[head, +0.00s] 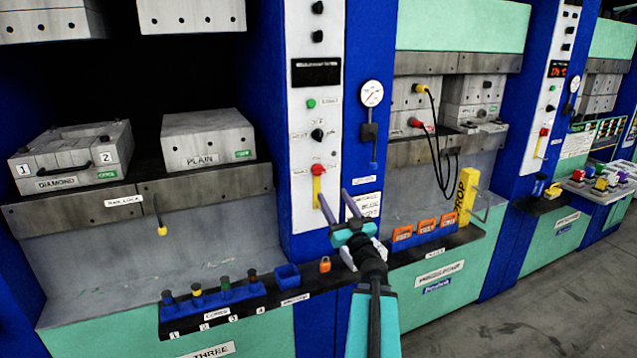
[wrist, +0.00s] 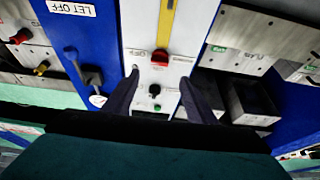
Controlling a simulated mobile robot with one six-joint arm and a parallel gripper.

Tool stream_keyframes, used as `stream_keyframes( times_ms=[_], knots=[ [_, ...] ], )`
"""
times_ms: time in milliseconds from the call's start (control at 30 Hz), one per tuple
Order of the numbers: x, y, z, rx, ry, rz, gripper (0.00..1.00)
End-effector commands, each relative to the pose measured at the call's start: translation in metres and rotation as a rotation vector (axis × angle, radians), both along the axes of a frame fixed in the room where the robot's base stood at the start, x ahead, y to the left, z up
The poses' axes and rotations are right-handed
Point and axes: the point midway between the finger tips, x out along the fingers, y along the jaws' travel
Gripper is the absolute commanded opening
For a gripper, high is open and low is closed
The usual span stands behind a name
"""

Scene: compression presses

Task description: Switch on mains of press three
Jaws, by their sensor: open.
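The press labelled THREE (head: 212,350) stands at the left, with a white control panel (head: 300,215) on its blue column. On the panel a red switch (head: 317,169) sits above a yellow strip (head: 317,190) that runs downward. A black knob (head: 317,134) and a green button (head: 311,103) are above it. My gripper (head: 334,196) is open and empty, just below and right of the red switch. In the wrist view, which looks upside down, the red switch (wrist: 160,57) appears just beyond and between my open fingertips (wrist: 159,76). I see no contact.
A yellow prop (head: 466,190) stands at the neighbouring press.

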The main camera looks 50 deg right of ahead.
Motion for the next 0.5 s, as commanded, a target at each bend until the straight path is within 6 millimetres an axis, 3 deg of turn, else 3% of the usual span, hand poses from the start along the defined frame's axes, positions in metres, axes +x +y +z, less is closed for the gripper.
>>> stream_keyframes(
  times_ms=[500],
  knots=[
    [0.026, -0.012, 0.01, -0.002, 0.0, -0.002, 0.52]
  ],
)
